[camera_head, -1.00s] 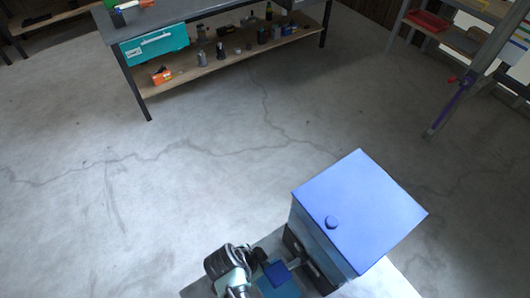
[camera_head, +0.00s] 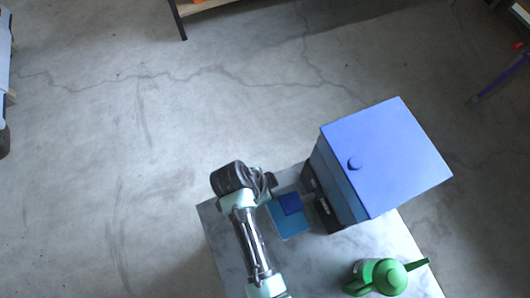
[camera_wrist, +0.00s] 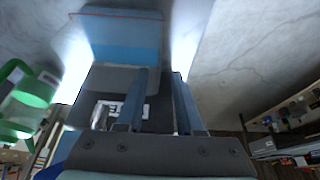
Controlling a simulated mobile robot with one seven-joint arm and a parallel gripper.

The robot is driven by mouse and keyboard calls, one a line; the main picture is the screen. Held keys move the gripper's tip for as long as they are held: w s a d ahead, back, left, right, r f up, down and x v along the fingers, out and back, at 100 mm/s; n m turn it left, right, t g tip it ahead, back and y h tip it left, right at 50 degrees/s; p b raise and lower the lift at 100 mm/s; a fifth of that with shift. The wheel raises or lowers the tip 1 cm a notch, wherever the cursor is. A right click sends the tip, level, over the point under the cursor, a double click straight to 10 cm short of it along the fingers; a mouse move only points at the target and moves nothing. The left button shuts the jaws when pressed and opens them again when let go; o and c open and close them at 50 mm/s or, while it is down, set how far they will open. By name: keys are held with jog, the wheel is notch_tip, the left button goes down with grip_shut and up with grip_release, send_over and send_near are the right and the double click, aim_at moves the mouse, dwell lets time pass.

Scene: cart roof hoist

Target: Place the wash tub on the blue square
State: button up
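A large blue box (camera_head: 386,155) with a flat top and a round knob stands at the right of the pale marble top in the head view. It may be the wash tub; no other tub shape shows. Below it is a dark part (camera_head: 323,203), which shows with a white label in the wrist view (camera_wrist: 124,113). My gripper (camera_wrist: 164,75) reaches to the box's dark part. Its fingers are apart; I cannot tell whether they touch anything.
A green watering can (camera_head: 388,276) stands on the marble top (camera_head: 232,252) at the front right. Open concrete floor lies to the left and behind. A workbench leg (camera_head: 178,20) is at the top, and a purple-banded post (camera_head: 500,77) at the right.

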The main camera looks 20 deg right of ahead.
jog(key=v, duration=0.6)
jog(key=shift+a+r, duration=0.15)
jog(key=shift+r, duration=0.1)
jog(key=w+a+r+n+t+y, duration=0.15)
jog(key=w+r+n+t, duration=0.5)
jog(key=w+r, duration=1.1)
jog(key=w+a+r+n+t, duration=0.15)
jog(key=r+t, duration=0.25)
jog(key=r, duration=0.4)
jog(key=w+a+r+n+t, duration=0.1)
jog(key=w+r+t, duration=0.25)
jog(key=r, duration=0.55)
jog(key=s+a+r+n+t+y, duration=0.1)
jog(key=s+r+n+t, duration=0.15)
jog(key=r, duration=0.55)
jog(key=s+a+r+n+t, duration=0.1)
jog(key=r+t, duration=0.3)
jog(key=r, duration=0.5)
jog(key=s+r+n+t+y, duration=0.1)
jog(key=s+r+n+t, duration=0.1)
jog(key=s+r, duration=0.4)
jog(key=s+a+r+n+t+y+b, duration=0.1)
jog(key=s+r+n+t, duration=0.2)
jog(key=r, duration=0.7)
jog(key=shift+s+r+t, duration=0.3)
jog(key=shift+s+t, duration=0.55)
jog(key=shift+s, duration=0.55)
